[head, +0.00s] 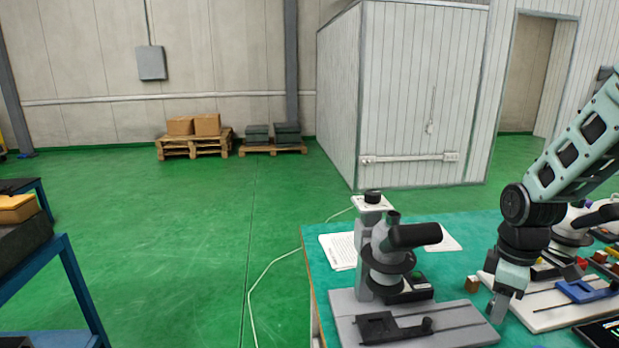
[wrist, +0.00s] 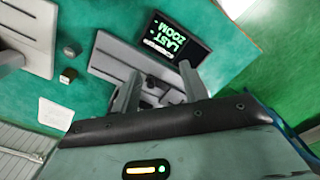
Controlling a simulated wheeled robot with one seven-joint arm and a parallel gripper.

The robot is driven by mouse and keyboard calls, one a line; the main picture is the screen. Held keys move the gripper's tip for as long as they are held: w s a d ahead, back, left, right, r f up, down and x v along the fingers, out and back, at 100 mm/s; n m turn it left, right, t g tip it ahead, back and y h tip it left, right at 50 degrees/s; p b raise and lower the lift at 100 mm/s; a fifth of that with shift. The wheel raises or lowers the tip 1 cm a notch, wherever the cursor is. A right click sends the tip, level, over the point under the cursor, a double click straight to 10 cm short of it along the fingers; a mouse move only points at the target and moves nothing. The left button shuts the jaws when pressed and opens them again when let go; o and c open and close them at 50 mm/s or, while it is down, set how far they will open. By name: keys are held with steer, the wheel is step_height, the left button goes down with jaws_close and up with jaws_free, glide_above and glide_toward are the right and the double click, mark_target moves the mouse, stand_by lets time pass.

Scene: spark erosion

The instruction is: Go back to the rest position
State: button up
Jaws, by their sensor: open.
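My gripper (head: 505,292) is at the right in the head view, pointing down over the teal-topped table (head: 467,228). It is between the grey-based machine and a pale base plate (head: 549,309). In the wrist view my gripper (wrist: 160,88) shows two spread fingers with nothing held between them. Beyond the fingers lie a grey plate (wrist: 108,62) and a dark screen (wrist: 180,38) with green lettering. Whether the fingertips touch anything is unclear.
A grey and black machine (head: 385,262) stands left of my gripper on a grey base. A small brown block (head: 472,284) lies near it. A blue vise-like part (head: 588,291) is at right. Green floor (head: 205,240) is open to the left.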

steer(key=s+a+r+m, duration=0.1)
steer(key=s+a+r, duration=0.2)
steer(key=s+a, duration=0.4)
steer(key=s+a+r, duration=0.3)
steer(key=s+a, duration=0.1)
steer(key=a, duration=0.5)
steer(key=s+a+r+m, duration=0.1)
steer(key=s+a, duration=0.2)
steer(key=s, duration=0.3)
steer(key=s+a, duration=0.3)
steer(key=s, duration=0.4)
steer(key=shift+s+r+m+y, duration=0.2)
steer(key=shift+r+m+y, duration=0.1)
steer(key=shift+r+m, duration=0.1)
